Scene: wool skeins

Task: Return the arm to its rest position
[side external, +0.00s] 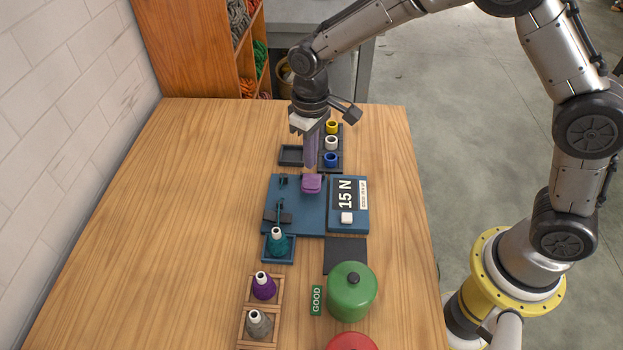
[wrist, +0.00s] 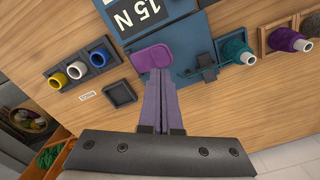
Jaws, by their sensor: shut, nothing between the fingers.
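My gripper (side external: 310,165) hangs pointing down over the far part of the wooden table (side external: 180,220). In the wrist view its two purple fingers (wrist: 160,80) are together, with nothing between them. A purple pad-like piece (side external: 312,184) on the blue device (side external: 290,215) lies by the fingertips. It also shows just beyond the fingertips in the wrist view (wrist: 152,56). I cannot tell whether the tips touch it. No rest position is marked in view.
A "15 N" panel (side external: 347,195) stands right of the pad. A rack with yellow, white and blue spools (side external: 331,142) and a small empty tray (side external: 291,155) lie behind. Teal, purple and grey cones, a GOOD sign (side external: 317,301) and a green pot (side external: 350,292) stand nearer. The left tabletop is clear.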

